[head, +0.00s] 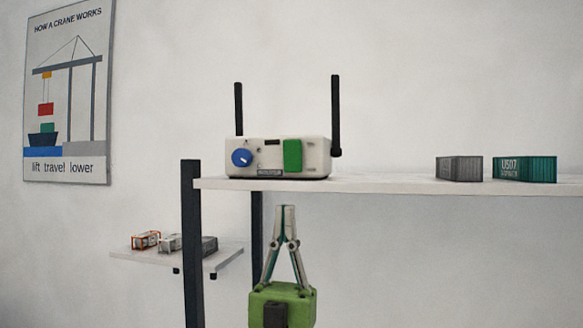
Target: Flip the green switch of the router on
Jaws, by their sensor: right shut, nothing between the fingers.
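The router (264,164) is a white box with two upright black antennas, standing near the left end of the upper shelf. Its green switch (293,156) is on the right part of its front face. A blue knob (241,157) is on the left part of the front. I cannot tell from this view whether the switch is on or off. My right gripper (286,208) points upward with its fingertips together and nothing between them. In the picture it is below the router and the shelf edge, apart from the switch. My left gripper is out of view.
The white upper shelf (400,184) runs to the right edge, with a grey container (459,168) and a teal container (524,169) on it. A dark post (192,245) stands at its left end. A lower shelf (140,255) holds small models. A crane poster (68,95) hangs on the wall.

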